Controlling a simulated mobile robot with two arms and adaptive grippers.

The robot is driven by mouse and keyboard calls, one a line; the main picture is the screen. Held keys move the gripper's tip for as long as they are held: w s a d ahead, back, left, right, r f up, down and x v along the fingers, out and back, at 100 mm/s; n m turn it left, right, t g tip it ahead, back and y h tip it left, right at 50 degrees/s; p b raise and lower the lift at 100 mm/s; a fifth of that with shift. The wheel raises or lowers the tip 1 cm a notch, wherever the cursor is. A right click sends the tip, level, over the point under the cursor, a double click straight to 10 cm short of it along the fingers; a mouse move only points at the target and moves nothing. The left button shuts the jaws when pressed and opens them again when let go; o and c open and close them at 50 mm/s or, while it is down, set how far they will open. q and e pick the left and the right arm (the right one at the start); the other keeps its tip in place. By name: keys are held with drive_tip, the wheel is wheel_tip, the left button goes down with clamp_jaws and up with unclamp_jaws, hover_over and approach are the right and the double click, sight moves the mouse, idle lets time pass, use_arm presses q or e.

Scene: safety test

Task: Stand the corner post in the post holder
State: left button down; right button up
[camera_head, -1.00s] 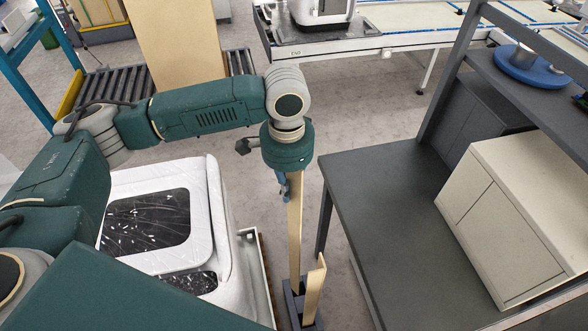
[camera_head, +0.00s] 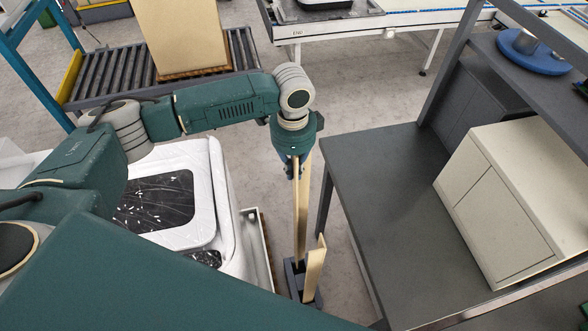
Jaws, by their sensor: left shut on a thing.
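The corner post, a long tan strip (camera_head: 302,215), stands close to upright below my left gripper (camera_head: 294,170). My left gripper points down and is shut on its upper part. The post's lower end is at the dark post holder (camera_head: 291,277) on the floor. I cannot tell whether it is fully seated, as a shorter tan post (camera_head: 315,272) stands in front at the holder's right side and hides part of it. My right gripper is not in view.
A dark grey table (camera_head: 375,200) with a beige cabinet (camera_head: 510,200) is close on the right. A white padded, quilted-looking unit (camera_head: 215,190) is on the left. A roller conveyor (camera_head: 115,82) with a large tan box (camera_head: 182,35) stands behind. Grey floor shows between.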

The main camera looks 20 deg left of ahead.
sight(294, 190)
use_arm(q)
drive_tip(key=shift+f+b, duration=2.05)
drive_tip(key=shift+b, duration=0.3)
drive_tip(key=shift+f+b, duration=0.85)
drive_tip(key=shift+f, duration=2.05)
wheel_tip(294, 190, down, 9)
drive_tip(key=b, duration=0.3)
drive_tip(key=shift+b, duration=0.35)
drive_tip(key=shift+s+a+r+p, duration=0.1)
drive_tip(key=shift+a+p, duration=0.3)
drive_tip(key=shift+p, duration=0.1)
drive_tip(key=c, duration=1.5)
unclamp_jaws()
